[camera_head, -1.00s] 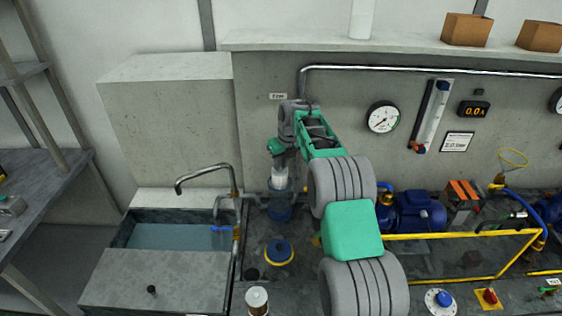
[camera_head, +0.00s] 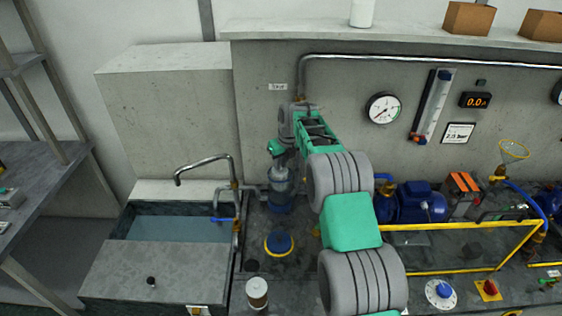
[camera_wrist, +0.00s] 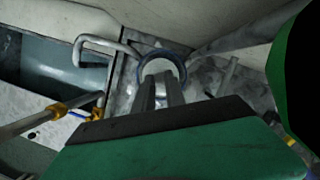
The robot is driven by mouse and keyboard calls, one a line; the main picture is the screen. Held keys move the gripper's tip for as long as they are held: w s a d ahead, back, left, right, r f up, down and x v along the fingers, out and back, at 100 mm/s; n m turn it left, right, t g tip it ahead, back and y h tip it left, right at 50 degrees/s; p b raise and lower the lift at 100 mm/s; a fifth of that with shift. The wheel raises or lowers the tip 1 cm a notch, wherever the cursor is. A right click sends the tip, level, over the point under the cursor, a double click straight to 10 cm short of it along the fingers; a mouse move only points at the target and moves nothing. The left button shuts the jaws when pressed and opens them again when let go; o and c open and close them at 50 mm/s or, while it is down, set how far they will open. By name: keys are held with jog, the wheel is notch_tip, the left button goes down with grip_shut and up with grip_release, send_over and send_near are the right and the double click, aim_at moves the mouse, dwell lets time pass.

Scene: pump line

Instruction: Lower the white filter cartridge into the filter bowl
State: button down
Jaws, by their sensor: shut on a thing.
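The blue see-through filter bowl (camera_head: 281,200) stands upright on the bench below my gripper (camera_head: 279,160). My gripper is shut on the white filter cartridge (camera_head: 279,174), whose lower part appears to be inside the bowl. In the wrist view the bowl's dark round rim (camera_wrist: 162,54) surrounds the pale cartridge (camera_wrist: 157,68), with the gripper fingers (camera_wrist: 162,92) just in front. How deep the cartridge sits, and whether it touches the bottom, I cannot tell.
A blue cap with a yellow ring (camera_head: 280,244) and a brownish-white cylinder (camera_head: 257,292) stand in front of the bowl. A sink (camera_head: 180,233) with a tap (camera_head: 207,160) is at left. A blue pump (camera_head: 420,204) and yellow rails (camera_head: 450,227) are at right.

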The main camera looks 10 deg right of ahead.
aim_at(281, 171)
jog(key=shift+f+b, duration=0.85)
jog(key=shift+f, duration=1.6)
jog(key=c, duration=1.3)
grip_release()
jog(key=shift+c, duration=1.2)
